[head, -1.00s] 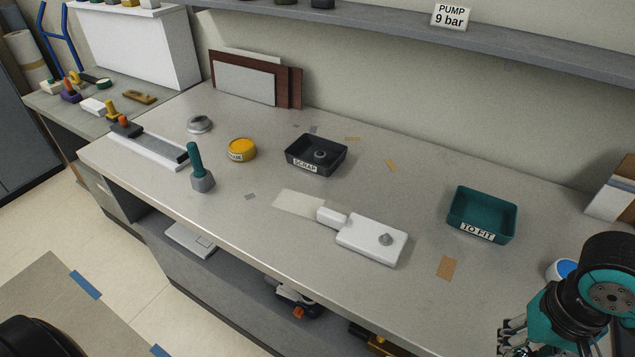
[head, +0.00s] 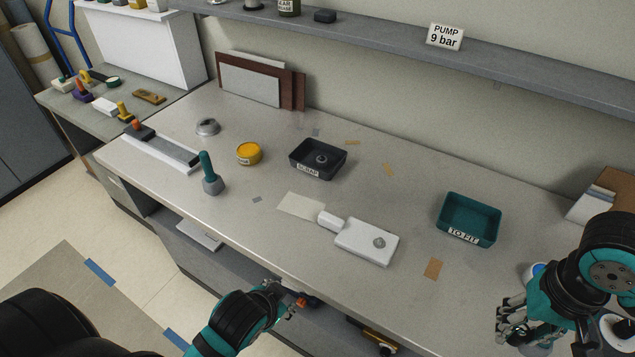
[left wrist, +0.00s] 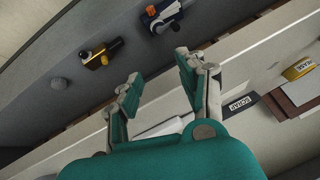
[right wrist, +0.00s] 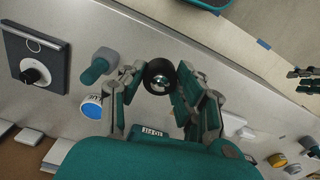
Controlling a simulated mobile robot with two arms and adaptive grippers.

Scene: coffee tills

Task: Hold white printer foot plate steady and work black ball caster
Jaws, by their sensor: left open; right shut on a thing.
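The white printer foot plate (head: 364,243) lies flat on the workbench in the head view, with a grey round piece (head: 379,242) on its top. My left gripper (head: 284,298) is open and empty, in front of the bench's near edge; its spread fingers (left wrist: 157,70) show in the left wrist view. My right gripper (head: 507,322) is over the bench's right end, well to the right of the plate. In the right wrist view it is shut on the black ball caster (right wrist: 159,76), which sits between its fingertips. In the head view the caster cannot be made out.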

